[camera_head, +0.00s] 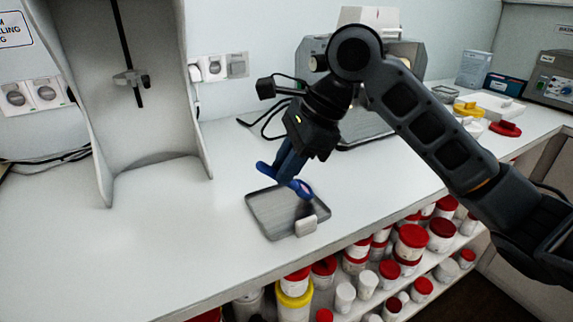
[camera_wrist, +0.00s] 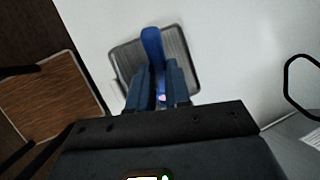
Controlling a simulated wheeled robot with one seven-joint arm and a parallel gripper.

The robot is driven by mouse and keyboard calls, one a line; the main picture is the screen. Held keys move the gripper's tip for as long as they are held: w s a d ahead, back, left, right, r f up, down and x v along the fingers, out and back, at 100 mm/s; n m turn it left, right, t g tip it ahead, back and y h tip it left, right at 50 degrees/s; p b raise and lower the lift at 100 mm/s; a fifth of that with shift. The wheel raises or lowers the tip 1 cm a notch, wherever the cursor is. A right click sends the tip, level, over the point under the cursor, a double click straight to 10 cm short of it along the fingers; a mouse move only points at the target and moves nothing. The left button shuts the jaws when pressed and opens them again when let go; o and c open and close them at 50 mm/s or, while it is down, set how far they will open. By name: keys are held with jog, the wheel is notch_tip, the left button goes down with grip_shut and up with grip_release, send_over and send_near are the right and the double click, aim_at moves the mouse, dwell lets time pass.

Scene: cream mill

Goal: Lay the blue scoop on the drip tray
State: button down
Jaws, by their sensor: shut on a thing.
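The blue scoop (camera_head: 298,187) is held in my gripper (camera_head: 290,172), above the drip tray. In the wrist view the scoop (camera_wrist: 152,45) sticks out between the two fingers of my gripper (camera_wrist: 162,85), with the tray behind it. The drip tray (camera_head: 270,229) is a flat grey ribbed tray lying on the white counter near its front edge. It also shows in the wrist view (camera_wrist: 184,45). My gripper is shut on the scoop. The gap between scoop and tray is hard to judge; the fingers hide part of the scoop.
A small white block (camera_head: 306,226) sits at the tray's front right edge. A pale stand (camera_head: 150,185) is at the left, and a grey machine (camera_head: 365,128) is behind my arm. Shelves of red-lidded tubs (camera_head: 411,242) lie below the counter edge. The counter left of the tray is clear.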

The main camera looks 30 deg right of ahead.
jog(key=shift+f, duration=0.1)
jog(key=c, duration=1.1)
grip_release()
jog(key=p+v, duration=0.1)
jog(key=v, duration=1.1)
